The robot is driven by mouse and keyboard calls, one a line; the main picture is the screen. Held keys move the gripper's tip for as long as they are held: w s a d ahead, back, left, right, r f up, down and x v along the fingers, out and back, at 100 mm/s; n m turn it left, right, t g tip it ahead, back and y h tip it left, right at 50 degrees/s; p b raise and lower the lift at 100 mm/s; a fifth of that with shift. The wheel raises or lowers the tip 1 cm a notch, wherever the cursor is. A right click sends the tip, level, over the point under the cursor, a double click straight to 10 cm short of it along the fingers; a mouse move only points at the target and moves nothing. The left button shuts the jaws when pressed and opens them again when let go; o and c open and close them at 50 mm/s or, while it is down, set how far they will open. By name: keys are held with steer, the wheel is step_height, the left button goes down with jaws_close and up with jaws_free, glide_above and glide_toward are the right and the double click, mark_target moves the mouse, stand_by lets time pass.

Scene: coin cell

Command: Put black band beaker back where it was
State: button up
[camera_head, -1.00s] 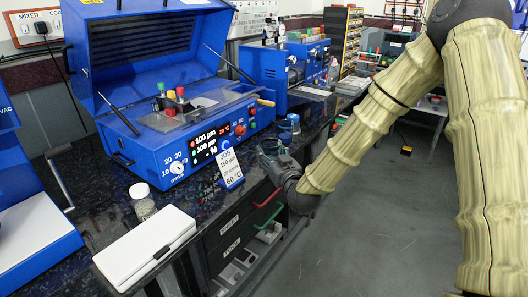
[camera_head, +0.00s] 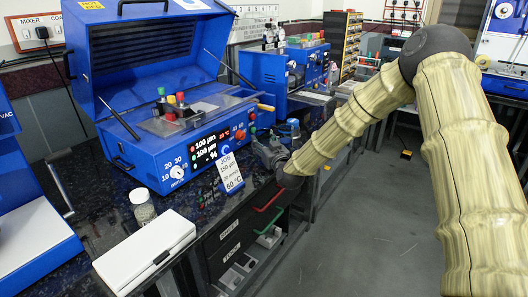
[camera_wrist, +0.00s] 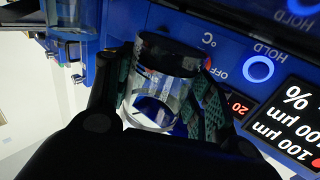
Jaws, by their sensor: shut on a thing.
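The black band beaker (camera_wrist: 158,90) is a clear glass with a black band at one end, seen in the wrist view. My gripper (camera_wrist: 165,88) is shut on it, with a dark green textured finger on each side of the glass. In the head view my gripper (camera_head: 266,150) is over the counter in front of the blue coating machine, right of the small job sign. The beaker cannot be made out clearly there.
A blue-topped beaker (camera_head: 293,128) stands just right of my gripper. The job sign (camera_head: 229,172) stands close on the left. The blue machine (camera_head: 185,130) is behind.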

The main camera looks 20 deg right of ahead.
steer(key=shift+f, duration=1.8)
steer(key=shift+f, duration=0.15)
steer(key=o, duration=1.1)
steer(key=shift+c, duration=0.2)
steer(key=shift+s, duration=0.2)
steer(key=s, duration=1.1)
steer(key=shift+s+d+r, duration=0.2)
steer(key=shift+s+d, duration=0.15)
steer(key=shift+d, duration=0.05)
